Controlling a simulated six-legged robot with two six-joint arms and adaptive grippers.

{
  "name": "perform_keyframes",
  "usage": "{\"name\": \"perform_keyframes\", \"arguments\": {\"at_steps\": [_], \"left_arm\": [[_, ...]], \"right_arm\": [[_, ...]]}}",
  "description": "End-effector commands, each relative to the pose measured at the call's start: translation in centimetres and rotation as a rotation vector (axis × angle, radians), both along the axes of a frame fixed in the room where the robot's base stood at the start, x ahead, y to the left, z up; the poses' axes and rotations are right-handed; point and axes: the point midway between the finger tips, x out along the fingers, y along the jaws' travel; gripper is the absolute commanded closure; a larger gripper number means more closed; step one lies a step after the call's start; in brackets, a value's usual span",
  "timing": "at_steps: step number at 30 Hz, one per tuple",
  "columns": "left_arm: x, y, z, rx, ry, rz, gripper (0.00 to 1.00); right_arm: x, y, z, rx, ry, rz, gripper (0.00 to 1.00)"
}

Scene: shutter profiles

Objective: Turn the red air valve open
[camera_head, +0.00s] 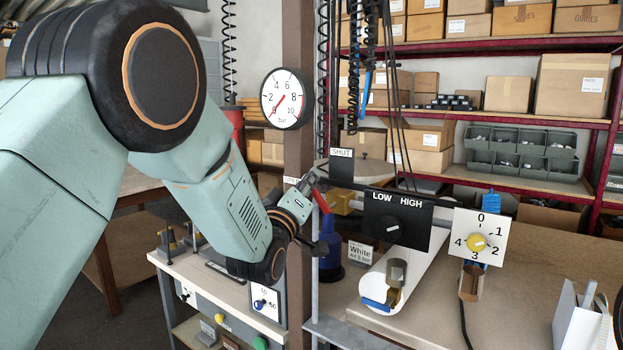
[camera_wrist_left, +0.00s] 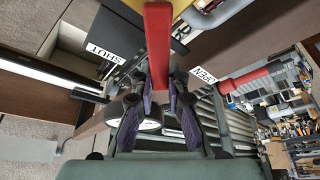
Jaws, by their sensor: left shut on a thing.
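The red valve lever (camera_head: 321,202) is by the grey post in the head view, partly hidden by my left gripper (camera_head: 311,182). In the left wrist view the red lever (camera_wrist_left: 158,45) runs between the two dark fingers of my left gripper (camera_wrist_left: 158,100), which are shut on it. A white SHUT label (camera_wrist_left: 103,53) lies left of the lever and an OPEN label (camera_wrist_left: 205,74) right of it. The lever stands between the two labels. The valve body is mostly hidden. My right gripper is not in view.
A round bar gauge (camera_head: 287,97) hangs on the brown post, its red needle pointing lower left. A black LOW/HIGH panel (camera_head: 397,222) and a numbered dial (camera_head: 479,237) stand right of the lever. Coiled black hoses (camera_head: 322,80) hang close to my arm.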

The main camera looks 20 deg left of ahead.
Motion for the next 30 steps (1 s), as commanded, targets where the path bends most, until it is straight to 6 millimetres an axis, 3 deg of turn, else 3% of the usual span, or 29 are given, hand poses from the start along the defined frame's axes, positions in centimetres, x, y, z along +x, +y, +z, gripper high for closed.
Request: {"name": "perform_keyframes", "arguments": {"at_steps": [18,30], "left_arm": [[0.5,1.8,-2.8,-0.532,0.191,-0.001,1.0],[0.6,2.0,-4.3,-0.748,0.269,-0.002,1.0]], "right_arm": [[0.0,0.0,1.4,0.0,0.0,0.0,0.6],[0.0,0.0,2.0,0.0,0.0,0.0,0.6]]}}
